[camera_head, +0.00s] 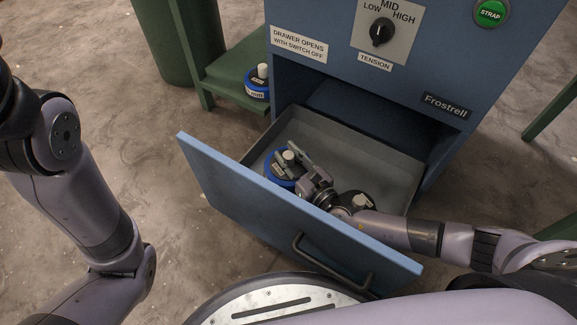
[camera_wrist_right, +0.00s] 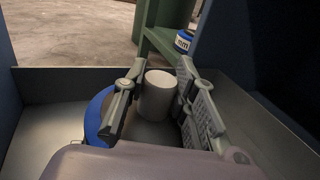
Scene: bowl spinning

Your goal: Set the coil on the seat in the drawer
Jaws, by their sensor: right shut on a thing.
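The drawer (camera_head: 398,165) is open below the blue machine. A blue-rimmed coil (camera_head: 273,172) with a pale knob is inside it at the left end. My right gripper (camera_head: 296,160) reaches into the drawer and is shut on this coil's knob. In the right wrist view the pale knob (camera_wrist_right: 158,95) stands upright between the fingers, with the blue rim (camera_wrist_right: 95,112) below. I cannot tell whether the coil touches the floor. A dark disc with a pale knob (camera_head: 361,202) sits farther right, partly behind my right arm; I cannot tell whether it is the seat. My left gripper is out of view.
Another blue coil (camera_head: 257,88) with a pale knob stands on the green shelf (camera_head: 228,75) left of the machine. The drawer's blue front (camera_head: 250,195) with its dark handle (camera_head: 330,268) faces me. A tension dial (camera_head: 382,32) and green STRAP button (camera_head: 490,12) are above.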

